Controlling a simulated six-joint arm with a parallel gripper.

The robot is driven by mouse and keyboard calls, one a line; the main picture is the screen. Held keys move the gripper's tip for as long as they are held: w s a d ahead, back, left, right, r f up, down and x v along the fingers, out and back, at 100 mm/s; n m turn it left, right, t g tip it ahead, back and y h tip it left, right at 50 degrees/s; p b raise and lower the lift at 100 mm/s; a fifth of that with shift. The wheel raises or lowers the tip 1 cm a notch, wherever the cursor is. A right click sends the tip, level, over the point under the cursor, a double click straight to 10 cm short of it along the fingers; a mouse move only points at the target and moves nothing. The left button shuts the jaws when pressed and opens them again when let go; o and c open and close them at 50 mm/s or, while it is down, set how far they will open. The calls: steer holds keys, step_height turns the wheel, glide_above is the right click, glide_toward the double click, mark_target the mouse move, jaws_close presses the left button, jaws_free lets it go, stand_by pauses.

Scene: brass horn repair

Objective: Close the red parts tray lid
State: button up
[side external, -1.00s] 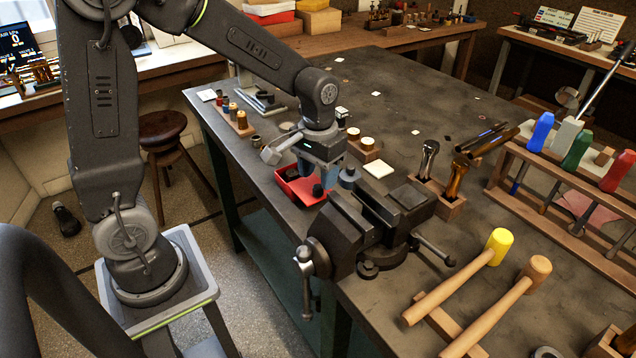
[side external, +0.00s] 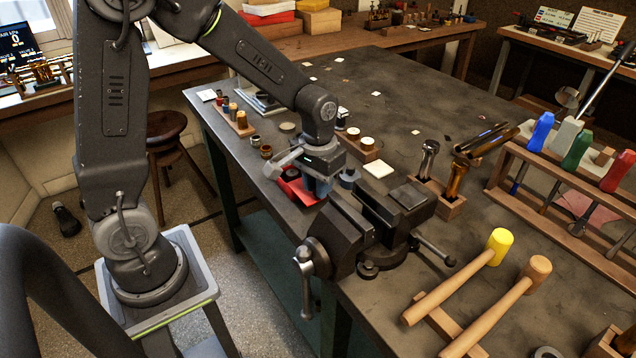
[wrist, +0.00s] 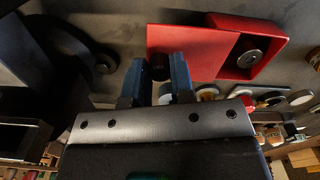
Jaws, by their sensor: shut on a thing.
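The red parts tray (side external: 307,197) sits on the bench just behind the vise. My gripper (side external: 318,188) is low over it and hides much of it. In the wrist view a flat red lid (wrist: 188,48) covers the left part of the tray. The right part of the tray (wrist: 272,68) is open and shows a dark round part (wrist: 249,58) inside. My gripper (wrist: 160,78) has its blue fingers either side of a dark knob (wrist: 160,66) at the lid's near left edge and is shut on it.
The black vise (side external: 365,225) stands close in front of my gripper. A wooden block with pale-topped jars (side external: 361,148) is behind it to the right. Small pots (side external: 266,151) stand to the left. Two mallets (side external: 470,275) lie at the front right.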

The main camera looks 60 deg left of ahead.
jaws_close()
steer(key=a, duration=0.6)
steer(key=shift+a, duration=0.25)
steer(key=o, duration=0.7)
jaws_free()
steer(key=shift+o, duration=0.2)
steer(key=shift+r, duration=0.15)
step_height(320, 180, up, 14)
steer(key=shift+f, duration=0.2)
